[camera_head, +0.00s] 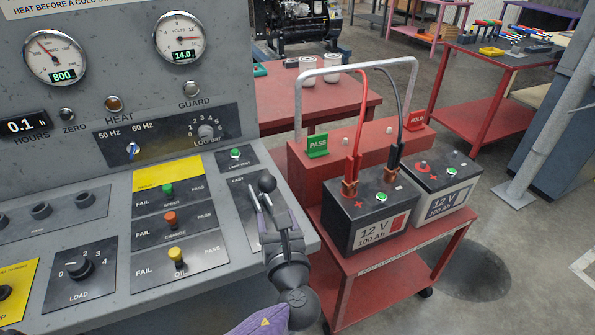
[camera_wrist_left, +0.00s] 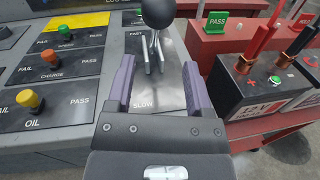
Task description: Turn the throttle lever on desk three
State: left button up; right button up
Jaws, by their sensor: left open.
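The throttle lever (camera_head: 267,184) has a black ball knob on a metal stem. It stands on a dark plate (camera_head: 242,195) marked FAST at its far end, at the right end of the grey desk. The left wrist view shows the knob (camera_wrist_left: 158,12) at the top and SLOW on the near part of the plate. My left gripper (camera_head: 263,201) is over this plate, just on the near side of the lever. Its purple fingers (camera_wrist_left: 159,65) are open, one on each side of the stem's line in the wrist view. I cannot tell whether they touch it. My right gripper is out of view.
Green, orange and yellow toggles (camera_head: 170,220) stand left of the lever plate. A red trolley (camera_head: 420,255) with two 12 V batteries (camera_head: 366,207) and a tall grey handle stands close on the right. Open floor lies beyond it.

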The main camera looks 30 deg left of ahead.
aim_at(266, 185)
pick_arm(q)
jog(key=b+x, duration=0.2)
jog(key=x, duration=0.7)
jog(key=shift+s+a+r, duration=0.15)
jog(key=shift+a, duration=0.05)
jog(key=shift+a+r, duration=0.1)
jog(key=shift+a, duration=0.05)
grip_shut()
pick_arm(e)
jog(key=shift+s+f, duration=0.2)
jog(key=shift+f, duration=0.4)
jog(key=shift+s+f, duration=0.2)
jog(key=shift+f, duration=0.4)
pick_arm(q)
jog(key=shift+w+r, duration=0.15)
jog(key=shift+w, duration=0.1)
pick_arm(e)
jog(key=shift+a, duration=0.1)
